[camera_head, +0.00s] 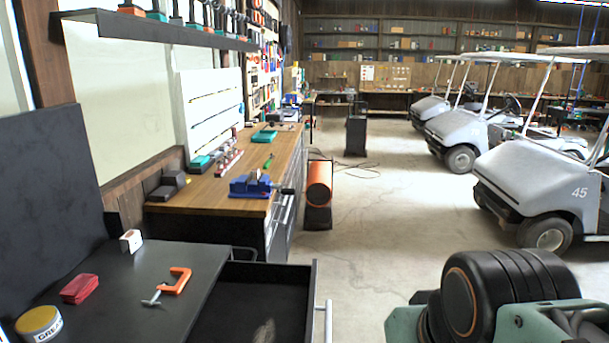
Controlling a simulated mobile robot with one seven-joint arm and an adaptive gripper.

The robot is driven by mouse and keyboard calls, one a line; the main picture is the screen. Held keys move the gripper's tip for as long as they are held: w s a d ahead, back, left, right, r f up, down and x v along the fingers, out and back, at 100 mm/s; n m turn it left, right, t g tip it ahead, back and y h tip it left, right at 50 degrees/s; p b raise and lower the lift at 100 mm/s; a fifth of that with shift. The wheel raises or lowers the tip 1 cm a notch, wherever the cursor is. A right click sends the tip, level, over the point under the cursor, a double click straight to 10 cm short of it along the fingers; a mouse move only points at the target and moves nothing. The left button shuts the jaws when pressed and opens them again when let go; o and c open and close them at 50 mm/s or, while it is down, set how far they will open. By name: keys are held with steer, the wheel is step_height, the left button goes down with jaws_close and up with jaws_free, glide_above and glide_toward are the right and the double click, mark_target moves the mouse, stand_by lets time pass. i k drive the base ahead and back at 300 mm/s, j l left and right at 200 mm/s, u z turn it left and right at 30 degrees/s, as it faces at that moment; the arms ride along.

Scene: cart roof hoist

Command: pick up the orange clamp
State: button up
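The orange clamp (183,283) lies on the black top of a cabinet or cart (130,315) at the lower left. It is C-shaped, with a silver screw and cross handle pointing to the lower left. Nothing covers it, and clear surface surrounds it. My gripper is not in view, so its opening and what it may hold cannot be told.
A wooden workbench (225,190) with a blue vise (252,186) stands behind. Floor (385,225) is clear mid-picture.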

mark_target(185, 273)
steer(key=i+l+u, duration=0.1)
steer(key=l+u, duration=0.75)
